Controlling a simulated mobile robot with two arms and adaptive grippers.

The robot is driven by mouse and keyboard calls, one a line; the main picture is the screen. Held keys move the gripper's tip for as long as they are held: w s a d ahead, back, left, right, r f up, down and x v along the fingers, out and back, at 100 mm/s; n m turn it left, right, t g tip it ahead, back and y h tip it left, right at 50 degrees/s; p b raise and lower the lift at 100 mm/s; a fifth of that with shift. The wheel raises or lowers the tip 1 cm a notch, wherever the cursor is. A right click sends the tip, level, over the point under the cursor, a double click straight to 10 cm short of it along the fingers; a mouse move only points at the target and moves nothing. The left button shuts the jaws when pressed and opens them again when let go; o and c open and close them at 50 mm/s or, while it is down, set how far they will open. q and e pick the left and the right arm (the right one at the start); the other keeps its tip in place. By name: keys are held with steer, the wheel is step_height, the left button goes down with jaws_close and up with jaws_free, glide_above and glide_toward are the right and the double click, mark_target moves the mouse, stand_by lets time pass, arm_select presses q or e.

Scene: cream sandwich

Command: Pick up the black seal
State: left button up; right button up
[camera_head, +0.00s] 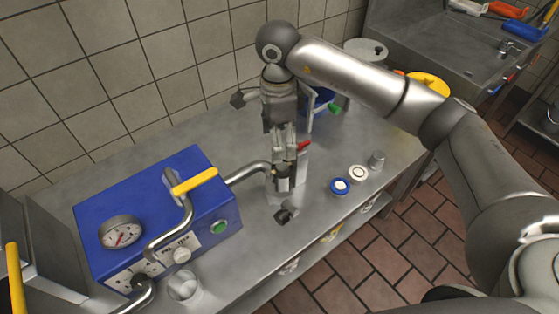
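My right arm comes in from the right, and its gripper (285,150) points down over the metal worktop, close to the end of the bent pipe (248,172). The fingers overlap the metal parts behind them, so whether they are open or holding something is unclear. A small dark piece (284,215) shows just in front of and below the gripper, near the worktop's front edge. Another dark piece (237,98) shows to the left of the gripper's body. I cannot tell whether either is the black seal. My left gripper is not in view.
A blue machine (205,205) with a gauge (121,232) and yellow-handled lever (194,181) stands left on the worktop (205,140). A tiled wall is behind.

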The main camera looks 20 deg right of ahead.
mark_target(280, 167)
steer(key=f, duration=0.3)
steer(key=shift+s, duration=0.3)
steer(key=shift+f+p, duration=0.3)
steer(key=shift+p, duration=0.05)
step_height(280, 167, down, 4)
steer(key=shift+d+r+p, duration=0.15)
steer(key=shift+r+p, duration=0.05)
steer(key=shift+p, duration=0.55)
steer(key=shift+f, duration=0.55)
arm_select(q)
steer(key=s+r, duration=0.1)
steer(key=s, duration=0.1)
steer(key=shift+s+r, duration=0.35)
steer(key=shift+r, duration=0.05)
arm_select(e)
steer(key=shift+f, duration=0.15)
arm_select(q)
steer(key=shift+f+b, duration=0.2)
steer(key=shift+b, duration=0.25)
arm_select(e)
steer(key=shift+f, duration=0.1)
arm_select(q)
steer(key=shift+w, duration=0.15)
arm_select(e)
steer(key=shift+c, duration=0.4)
steer(key=c, duration=0.7)
